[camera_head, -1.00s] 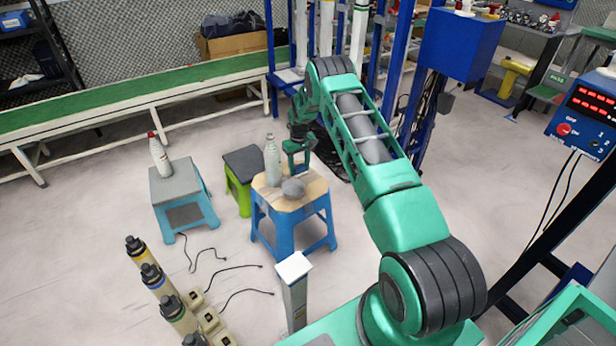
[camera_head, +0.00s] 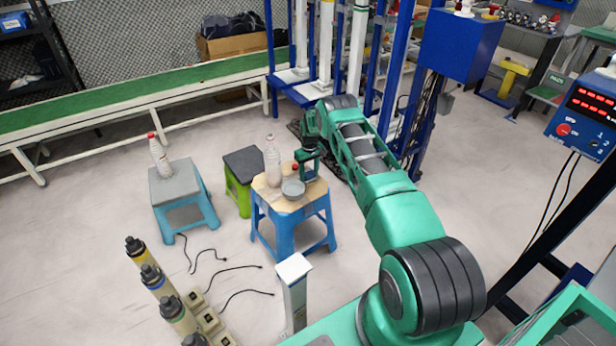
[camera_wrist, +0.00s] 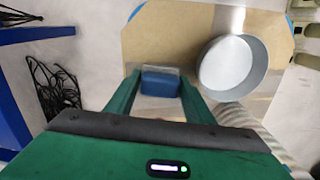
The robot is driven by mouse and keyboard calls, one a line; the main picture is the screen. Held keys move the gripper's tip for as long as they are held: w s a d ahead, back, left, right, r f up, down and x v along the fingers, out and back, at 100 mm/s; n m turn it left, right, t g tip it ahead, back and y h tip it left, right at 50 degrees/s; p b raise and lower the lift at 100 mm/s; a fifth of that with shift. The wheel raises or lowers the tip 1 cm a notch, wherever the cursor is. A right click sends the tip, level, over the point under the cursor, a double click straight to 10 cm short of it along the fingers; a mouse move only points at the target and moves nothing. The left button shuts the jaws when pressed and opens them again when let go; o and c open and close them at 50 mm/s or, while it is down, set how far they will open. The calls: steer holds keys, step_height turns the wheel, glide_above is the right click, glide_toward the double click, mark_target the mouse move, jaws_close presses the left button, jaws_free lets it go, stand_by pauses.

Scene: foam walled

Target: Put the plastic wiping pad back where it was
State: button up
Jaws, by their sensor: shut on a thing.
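A blue wiping pad (camera_wrist: 161,84) sits between the fingertips of my gripper (camera_wrist: 158,78) in the wrist view, and the gripper is shut on it. It is over or on the wooden top of the blue stool (camera_wrist: 168,30); I cannot tell whether it touches the wood. In the head view my gripper (camera_head: 306,165) is at the right back part of the stool top (camera_head: 318,190). The pad is small there and mostly hidden by the gripper.
A round grey bowl (camera_head: 293,189) is on the stool, close right of the pad in the wrist view (camera_wrist: 232,68). A clear bottle (camera_head: 272,163) stands at the stool's left back. A red-topped thing (camera_head: 294,167) is beside the gripper. Another bottle (camera_head: 158,155) stands on the grey-topped stool.

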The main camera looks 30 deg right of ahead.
steer(key=o, duration=0.9)
